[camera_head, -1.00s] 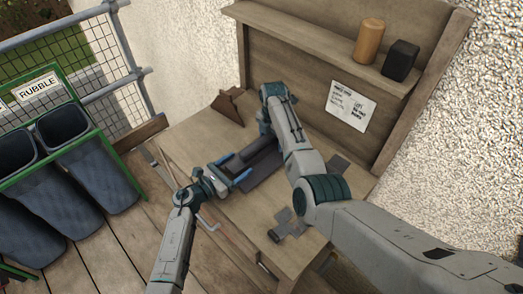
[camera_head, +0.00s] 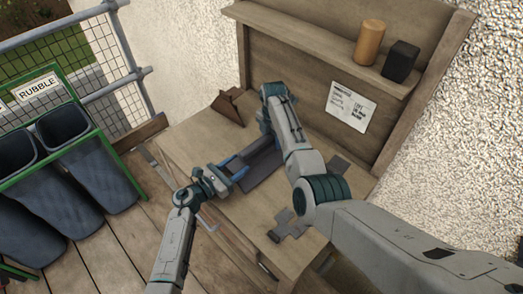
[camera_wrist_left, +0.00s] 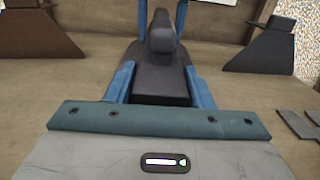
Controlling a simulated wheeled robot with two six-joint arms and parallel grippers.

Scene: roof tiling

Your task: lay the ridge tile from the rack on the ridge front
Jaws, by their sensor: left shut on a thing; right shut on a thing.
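The dark grey ridge tile (camera_head: 263,146) is low over the workbench, lengthwise between my grippers. My left gripper (camera_head: 236,169) has its blue fingers on both sides of the tile's near end and is shut on it. In the left wrist view the tile (camera_wrist_left: 160,75) runs away from me between these fingers, with a raised rounded part farther off. My right gripper (camera_wrist_left: 162,18) is shut on the tile at its far end. In the head view its fingers are mostly hidden by my arm. I cannot make out the rack or the ridge for certain.
A brown wedge-shaped piece (camera_head: 229,106) stands at the bench's back left. Flat grey pieces (camera_head: 288,226) lie near the front right. A shelf (camera_head: 310,36) holds a wooden cylinder (camera_head: 369,42) and a black block (camera_head: 400,60). Rubble bins (camera_head: 62,130) stand left.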

